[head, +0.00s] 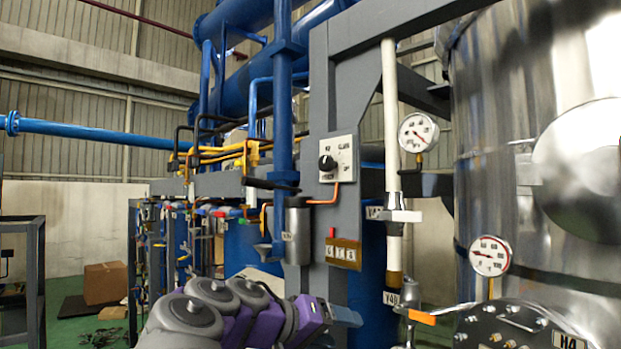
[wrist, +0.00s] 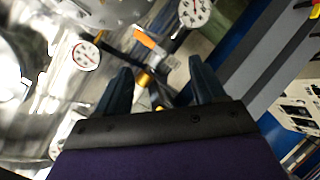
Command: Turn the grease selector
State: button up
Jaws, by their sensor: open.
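The grease selector (head: 327,163) is a round black knob on a white, lettered plate (head: 345,160), fixed to a grey upright in the middle of the head view. The lettering is too small to read fully. My gripper (head: 345,316) is below the selector, clear of it, at the end of my purple and grey arm. In the wrist view my gripper (wrist: 162,80) shows two dark fingers spread apart, with nothing held between them. A white panel with dark marks (wrist: 298,100) is at the right edge of that view; it looks like the selector plate, seen tilted.
An orange-handled valve (head: 421,317) and a white pipe (head: 391,130) stand right of the upright. Two gauges (head: 418,132) (head: 490,256) are near the shiny steel tank (head: 500,120). A small tag block (head: 343,253) sits below the selector. Blue pipes (head: 283,100) run left.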

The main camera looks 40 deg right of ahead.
aim_at(323, 167)
jog(key=w+a+r+m+t+h+p, duration=0.1)
jog(key=w+a+r+m+h+p, duration=0.3)
jog(key=w+r, duration=0.55)
jog(key=w+a+r+m+t+h+p, duration=0.1)
jog(key=w+a+r+m+h+p, duration=0.4)
jog(key=r, duration=0.8)
jog(key=p+x, duration=0.5)
jog(key=x, duration=1.4)
jog(key=shift+d, duration=0.3)
jog(key=shift+s+a, duration=0.1)
jog(key=shift+s, duration=0.05)
jog(key=c, duration=1)
